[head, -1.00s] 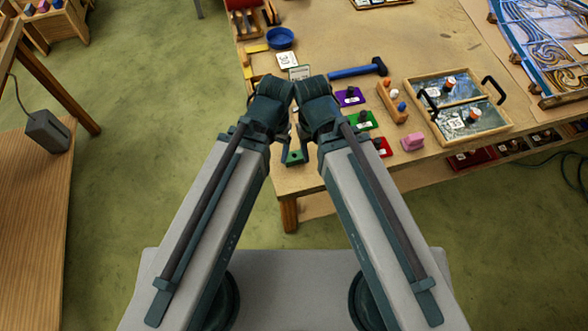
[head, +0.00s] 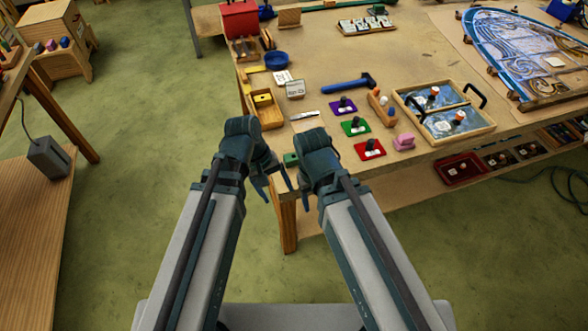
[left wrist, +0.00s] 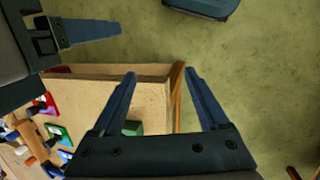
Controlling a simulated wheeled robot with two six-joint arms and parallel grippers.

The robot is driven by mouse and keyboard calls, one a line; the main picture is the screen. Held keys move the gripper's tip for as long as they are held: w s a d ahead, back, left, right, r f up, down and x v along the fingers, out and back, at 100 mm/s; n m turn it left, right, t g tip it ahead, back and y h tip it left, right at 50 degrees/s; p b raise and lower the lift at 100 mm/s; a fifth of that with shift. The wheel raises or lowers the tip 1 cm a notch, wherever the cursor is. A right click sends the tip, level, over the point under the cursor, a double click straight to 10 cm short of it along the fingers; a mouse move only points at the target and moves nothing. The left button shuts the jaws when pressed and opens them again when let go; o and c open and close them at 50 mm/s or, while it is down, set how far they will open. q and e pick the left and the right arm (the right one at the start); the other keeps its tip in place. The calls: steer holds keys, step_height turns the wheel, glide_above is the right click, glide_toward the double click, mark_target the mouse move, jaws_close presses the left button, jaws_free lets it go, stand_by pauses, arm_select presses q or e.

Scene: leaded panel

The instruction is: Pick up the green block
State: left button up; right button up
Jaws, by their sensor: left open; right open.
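The green block (head: 291,159) sits on the table near its front left corner, seen between my two grippers in the head view and partly hidden by them. It also shows in the left wrist view (left wrist: 132,128), beside the inner side of the left finger. My left gripper (head: 275,184) is open and empty, off the front left corner of the table. My right gripper (head: 304,195) is just right of it, near the table's front edge; its fingers are partly hidden. One of its fingers shows at the top left of the left wrist view (left wrist: 90,31).
On the table (head: 420,65) are a wooden tray with a yellow block (head: 263,99), purple, green and red (head: 369,149) cards with dark knobs, a pink block (head: 404,142), a blue hammer (head: 348,84) and a handled tray (head: 480,133).

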arm_select(q)
steer(key=n+h, duration=0.1)
steer(key=n, duration=0.1)
steer(key=n+t+h+b, duration=0.5)
steer(key=n+h+b, duration=0.45)
steer(key=n, duration=0.65)
glide_toward(291, 157)
steer(key=shift+y, duration=0.45)
steer(key=b+x, duration=0.2)
steer(key=x, duration=0.1)
steer(key=r+b+x, duration=0.1)
steer(key=x, duration=0.1)
steer(key=shift+w+d+b, duration=0.15)
steer(key=shift+w+b, duration=0.05)
steer(key=shift+b, duration=0.1)
steer(key=shift+w+d+f, duration=0.1)
steer(key=shift+d, duration=0.25)
steer(key=shift+d+f, duration=0.2)
steer(key=shift+f, duration=0.05)
steer(key=b+x, duration=0.2)
steer(key=x, duration=0.2)
steer(key=shift+d+f, duration=0.25)
steer(key=shift+d, duration=0.1)
jaws_close()
